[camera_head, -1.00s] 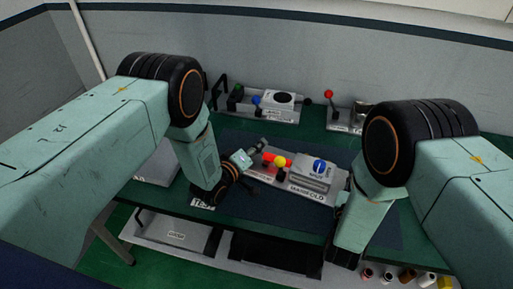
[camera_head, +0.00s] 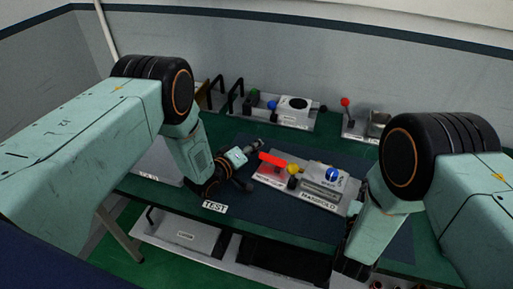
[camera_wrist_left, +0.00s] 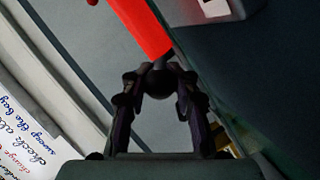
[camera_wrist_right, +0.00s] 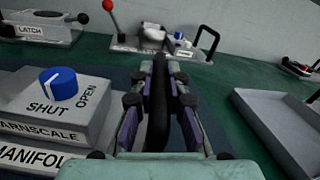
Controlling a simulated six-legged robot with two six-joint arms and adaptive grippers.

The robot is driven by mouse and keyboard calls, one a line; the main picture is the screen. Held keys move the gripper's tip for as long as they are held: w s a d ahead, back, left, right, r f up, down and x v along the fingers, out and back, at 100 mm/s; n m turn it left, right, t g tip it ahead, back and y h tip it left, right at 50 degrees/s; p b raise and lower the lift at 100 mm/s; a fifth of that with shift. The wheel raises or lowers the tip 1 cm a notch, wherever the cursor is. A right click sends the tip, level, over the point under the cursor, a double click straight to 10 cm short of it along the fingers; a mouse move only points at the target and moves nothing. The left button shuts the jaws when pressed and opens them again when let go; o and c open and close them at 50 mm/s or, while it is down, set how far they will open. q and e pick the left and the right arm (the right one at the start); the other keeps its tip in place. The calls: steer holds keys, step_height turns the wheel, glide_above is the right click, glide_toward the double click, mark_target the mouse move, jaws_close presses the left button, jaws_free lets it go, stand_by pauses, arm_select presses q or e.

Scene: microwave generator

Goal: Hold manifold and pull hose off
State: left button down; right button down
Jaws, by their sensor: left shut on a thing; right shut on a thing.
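The grey manifold (camera_head: 322,199), with a blue knob (camera_head: 332,174), stands on the dark mat. A yellow round part (camera_head: 293,168) and a red bar (camera_head: 272,159) are at its left side. My left gripper (camera_head: 257,146) is left of the red bar. In the left wrist view it is shut on a dark round piece (camera_wrist_left: 160,84) by the bar's end. I take this piece for the hose end; its join is unclear. My right gripper (camera_wrist_right: 160,82) is shut on a black upright handle (camera_wrist_right: 157,115) right of the manifold. How the handle attaches is hidden.
Other fixtures stand along the back of the bench, one with a red-ball lever (camera_head: 345,101). A grey tray (camera_wrist_right: 290,125) lies right of my right gripper. A TEST label (camera_head: 215,207) is at the front edge. Open green bench lies behind the manifold.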

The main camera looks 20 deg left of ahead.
arm_select(q)
steer(key=c, duration=1.2)
jaws_free()
steer(key=shift+a, duration=0.3)
arm_select(e)
steer(key=shift+s+d+f, duration=0.1)
steer(key=shift+d+f, duration=0.1)
arm_select(q)
steer(key=shift+o, duration=0.9)
steer(key=shift+d, duration=0.15)
steer(key=v, duration=1.2)
steer(key=shift+r, duration=0.1)
arm_select(e)
steer(key=shift+a, duration=0.1)
arm_select(q)
steer(key=shift+w, duration=0.1)
arm_select(e)
steer(key=c, duration=1.3)
jaws_free()
steer(key=shift+w, duration=0.2)
steer(key=shift+o, duration=0.2)
steer(key=shift+r, duration=0.15)
